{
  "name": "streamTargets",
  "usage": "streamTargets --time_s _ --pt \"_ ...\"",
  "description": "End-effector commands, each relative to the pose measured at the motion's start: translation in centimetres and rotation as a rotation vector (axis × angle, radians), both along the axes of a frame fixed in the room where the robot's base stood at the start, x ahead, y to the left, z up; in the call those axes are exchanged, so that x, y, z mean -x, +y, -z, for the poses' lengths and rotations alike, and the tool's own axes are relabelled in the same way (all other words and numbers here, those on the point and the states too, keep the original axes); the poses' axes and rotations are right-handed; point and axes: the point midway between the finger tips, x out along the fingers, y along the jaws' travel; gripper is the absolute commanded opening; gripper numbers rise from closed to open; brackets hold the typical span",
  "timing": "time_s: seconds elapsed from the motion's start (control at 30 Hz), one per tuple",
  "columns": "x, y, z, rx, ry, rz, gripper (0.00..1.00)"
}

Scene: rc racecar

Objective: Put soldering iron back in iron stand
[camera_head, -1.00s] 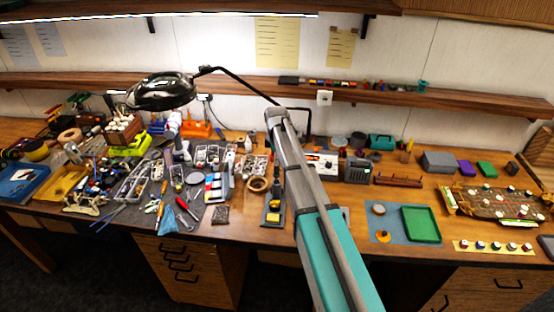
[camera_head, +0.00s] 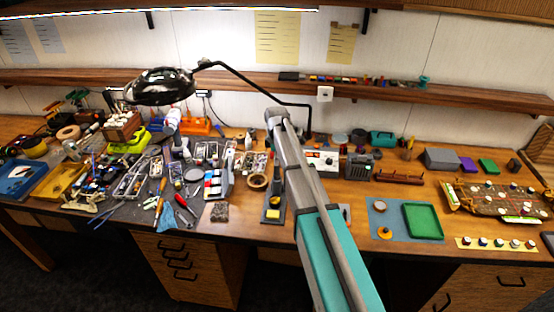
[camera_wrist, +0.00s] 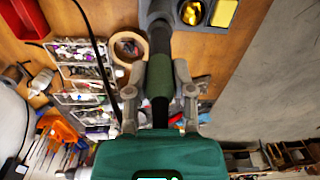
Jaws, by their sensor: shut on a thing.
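My gripper (camera_wrist: 160,92) is shut on the soldering iron (camera_wrist: 159,74), whose dark green and black handle lies between the two grey fingers in the wrist view. The iron points toward the iron stand (camera_wrist: 206,22), a grey base with gold wool and a yellow sponge at the top of that view. A dark grey tube lies in line with the handle beside the base; I cannot tell how far the iron is inside it. In the head view the stand (camera_head: 272,214) stands near the bench's front edge, left of my arm. My gripper cannot be made out there.
A tape roll (camera_wrist: 128,47) lies close beside the iron; it also shows in the head view (camera_head: 257,181). Parts trays and tools crowd the bench to the left. A black magnifier lamp (camera_head: 160,86) hangs above. A green tray (camera_head: 423,222) lies to the right.

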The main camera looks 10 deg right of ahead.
Motion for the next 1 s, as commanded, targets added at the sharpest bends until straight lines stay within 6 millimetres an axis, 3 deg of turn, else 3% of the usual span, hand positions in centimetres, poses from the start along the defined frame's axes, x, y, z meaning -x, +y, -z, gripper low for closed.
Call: streamTargets --time_s 0.93,0.97,1.0 --pt "0.0 0.0 1.3 0.000 0.000 0.000 0.00" --pt "0.0 0.0 1.3 0.000 0.000 0.000 0.37" --pt "0.0 0.0 1.3 0.000 0.000 0.000 0.44"
